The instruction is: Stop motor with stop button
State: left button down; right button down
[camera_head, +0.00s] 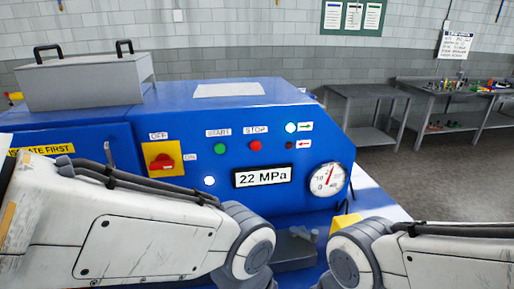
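The red stop button (255,146) is on the blue machine's front panel (230,185), under the label STOP. The green start button (219,149) is to its left, under the label START. My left arm crosses the lower left and my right arm the lower right. Both arms are below the buttons in the picture, and neither covers the stop button. My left gripper is not visible. My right gripper is not visible either; a yellow part shows beside the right arm, and I cannot tell what it belongs to.
A red rotary switch on a yellow plate (163,159) is left of the buttons. White lamps (291,128) are lit. Grey workbenches (372,92) stand at the back right.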

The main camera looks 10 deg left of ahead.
aim_at(255, 146)
jog(key=z, duration=0.55)
jog(key=k, duration=1.25)
jog(key=u, duration=0.05)
jog(key=i, duration=0.8)
jog(key=u, duration=0.6)
